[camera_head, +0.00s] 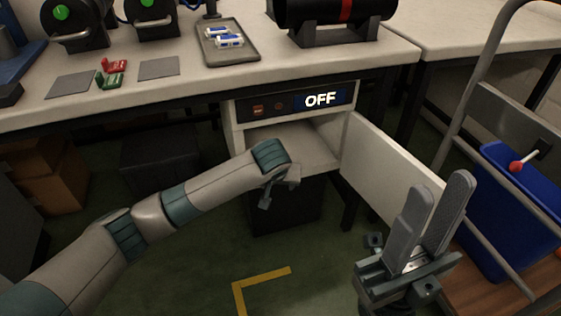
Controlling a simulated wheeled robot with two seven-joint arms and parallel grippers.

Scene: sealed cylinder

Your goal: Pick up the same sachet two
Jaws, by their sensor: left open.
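Small blue-and-white packets (228,41), which look like sachets, lie on a dark grey tray (247,56) on the bench. I cannot read any marking that tells one from another. My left gripper (277,188) is open, in front of the open compartment below the bench and well below the tray. Its fingers are partly hidden by the wrist, and I see nothing held in it. My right gripper (437,212) is at the lower right, fingers pointing up with a gap between them, and empty. It is in front of the open cabinet door, apart from the packets.
The cabinet compartment (300,148) stands open under an "OFF" display (320,99), its door (385,170) swung right. A dark cylinder with a red band (345,12) rests on the bench. Red (113,66) and green (109,81) pieces lie between grey pads. A blue bin (510,210) stands right.

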